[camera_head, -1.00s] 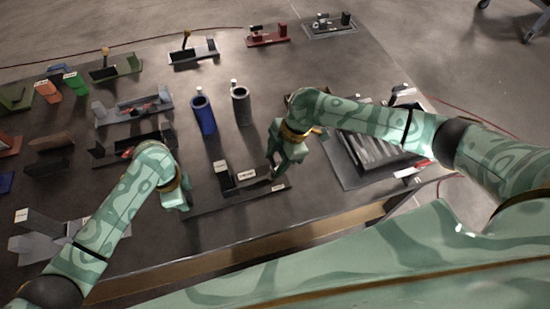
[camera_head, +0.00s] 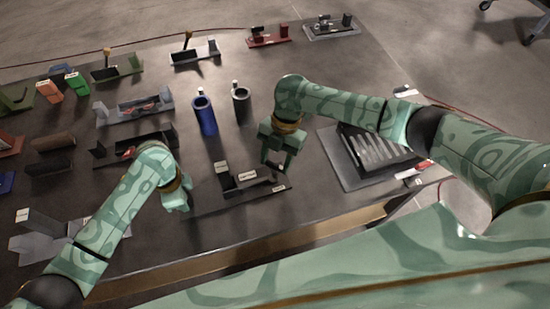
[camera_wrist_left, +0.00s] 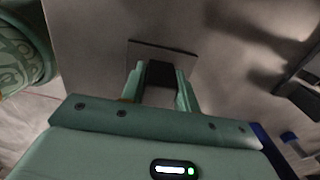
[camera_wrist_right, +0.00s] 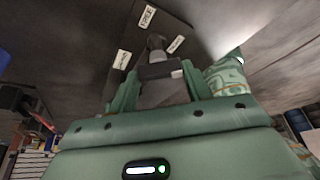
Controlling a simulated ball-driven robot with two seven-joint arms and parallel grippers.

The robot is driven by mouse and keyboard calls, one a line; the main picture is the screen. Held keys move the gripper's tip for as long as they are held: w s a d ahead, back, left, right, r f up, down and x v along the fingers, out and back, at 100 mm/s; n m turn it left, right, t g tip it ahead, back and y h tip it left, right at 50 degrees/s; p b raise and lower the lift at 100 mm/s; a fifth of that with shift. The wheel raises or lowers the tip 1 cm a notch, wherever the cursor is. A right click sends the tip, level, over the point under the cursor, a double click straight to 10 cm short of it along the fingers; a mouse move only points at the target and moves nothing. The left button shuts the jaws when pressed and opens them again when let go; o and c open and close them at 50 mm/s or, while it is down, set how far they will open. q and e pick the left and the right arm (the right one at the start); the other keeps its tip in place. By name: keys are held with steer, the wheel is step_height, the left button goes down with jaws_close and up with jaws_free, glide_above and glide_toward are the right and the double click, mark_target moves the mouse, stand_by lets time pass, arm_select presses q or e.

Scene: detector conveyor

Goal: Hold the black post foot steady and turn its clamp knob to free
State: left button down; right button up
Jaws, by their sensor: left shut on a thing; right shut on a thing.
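The black post foot (camera_head: 235,190) is a long dark plate with white labels on the table near its front edge. It also shows in the right wrist view (camera_wrist_right: 185,32), with three labels around a dark stem. My right gripper (camera_head: 274,163) points down over the plate's right part. In its wrist view it is shut on the dark crossbar of the clamp knob (camera_wrist_right: 160,70). My left gripper (camera_head: 180,206) is low at the plate's left end. In its wrist view its fingers are shut on a dark block (camera_wrist_left: 160,73) of the post foot. The head view hides that contact.
A blue cylinder (camera_head: 206,117) and a dark cylinder (camera_head: 242,107) stand behind the post foot. A grey tray with slats (camera_head: 342,172) lies to the right. Several fixtures fill the left and back of the table. The table's front edge (camera_head: 270,239) is close.

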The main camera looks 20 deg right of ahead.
steer(key=shift+n, duration=0.3)
steer(key=o, duration=1)
steer(key=shift+w+r, duration=0.1)
steer(key=v, duration=1.1)
steer(key=shift+w+r, duration=0.1)
steer(key=shift+r, duration=0.3)
